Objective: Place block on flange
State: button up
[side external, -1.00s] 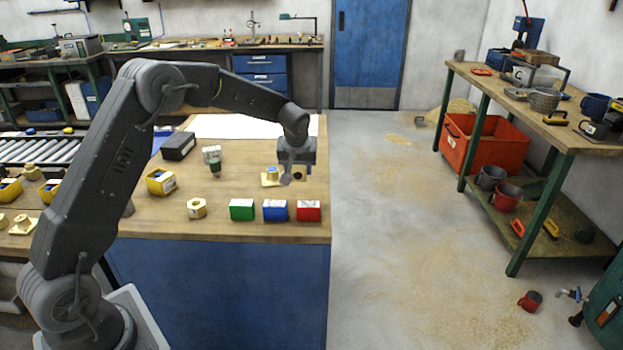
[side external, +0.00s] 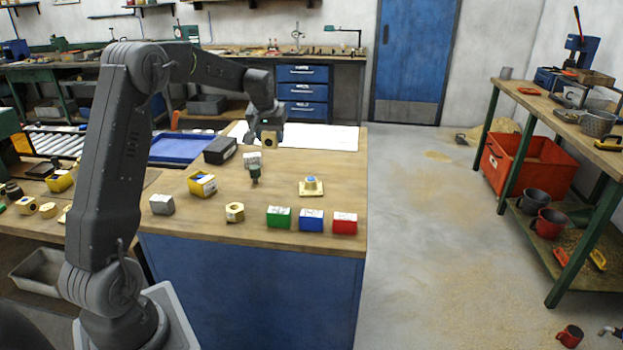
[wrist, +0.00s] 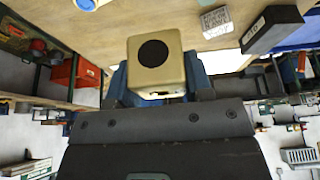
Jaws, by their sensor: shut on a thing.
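My gripper (side external: 268,136) is shut on a brass block (wrist: 157,62) with a round dark hole in its face. The block also shows in the side view (side external: 271,141), held above the back part of the bench. The brass flange (side external: 312,188), a square plate with a raised hub and blue centre, stands on the bench to the right and nearer the camera, apart from the block. Part of the flange (wrist: 90,4) shows at the top edge of the wrist view. The jaw tips are partly hidden behind the block there.
Green (side external: 279,217), blue (side external: 311,220) and red (side external: 344,223) boxes line the bench's front edge. A brass hex piece (side external: 235,212), a yellow bin (side external: 202,184), a black box (side external: 220,150) and grey blocks stand left. The bench around the flange is clear.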

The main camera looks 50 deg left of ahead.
send_over(311, 179)
notch_tip(311, 179, down, 7)
jog(key=shift+d+r, duration=0.1)
jog(key=shift+r, duration=0.05)
jog(key=shift+f, duration=1.95)
jog(key=shift+f, duration=0.2)
jog(key=o, duration=1.3)
jog(key=shift+s, duration=0.1)
